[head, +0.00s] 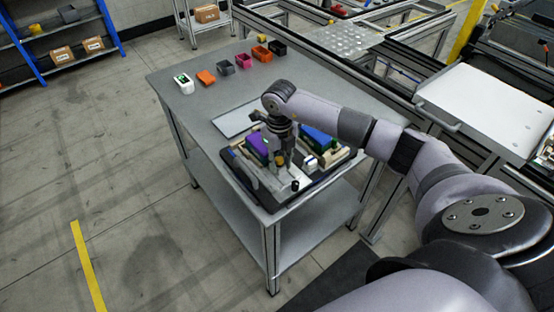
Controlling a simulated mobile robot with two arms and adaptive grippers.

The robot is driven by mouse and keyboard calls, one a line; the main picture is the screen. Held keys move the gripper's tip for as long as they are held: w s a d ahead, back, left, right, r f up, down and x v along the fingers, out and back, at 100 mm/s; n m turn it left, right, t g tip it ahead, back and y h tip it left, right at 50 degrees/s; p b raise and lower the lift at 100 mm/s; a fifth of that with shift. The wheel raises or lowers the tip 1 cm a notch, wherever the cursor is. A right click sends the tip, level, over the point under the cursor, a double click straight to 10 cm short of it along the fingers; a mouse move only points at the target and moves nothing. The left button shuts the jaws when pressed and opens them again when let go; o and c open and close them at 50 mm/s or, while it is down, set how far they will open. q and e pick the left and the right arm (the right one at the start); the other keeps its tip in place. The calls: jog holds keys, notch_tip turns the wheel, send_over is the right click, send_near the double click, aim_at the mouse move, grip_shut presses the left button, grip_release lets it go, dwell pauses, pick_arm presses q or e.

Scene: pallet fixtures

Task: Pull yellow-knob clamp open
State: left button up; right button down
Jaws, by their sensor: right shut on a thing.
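The pallet fixture (270,198) lies at the near end of the grey table, a dark tray with light metal parts. It holds a purple block (258,144) and a blue block (316,137). My right gripper (279,158) points down between the two blocks and is shut on the yellow-knob clamp. A small yellowish spot, the knob (280,161), shows at the fingertips. The gripper and wrist hide most of the clamp, so how far open it stands cannot be told. My left gripper is not in view.
A black knob (295,185) stands at the fixture's near edge. A grey plate (237,120) lies behind the fixture. The table's left part is clear.

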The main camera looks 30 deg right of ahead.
jog(key=shift+s, duration=0.25)
jog(key=shift+s+f, duration=0.1)
jog(key=shift+s, duration=0.1)
jog(key=shift+s+d+p, duration=0.15)
jog(key=shift+s+p, duration=0.3)
jog(key=shift+s, duration=0.5)
jog(key=c, duration=1.5)
grip_release()
jog(key=shift+w, duration=0.15)
jog(key=shift+r+p, duration=2.5)
jog(key=shift+r, duration=1.6)
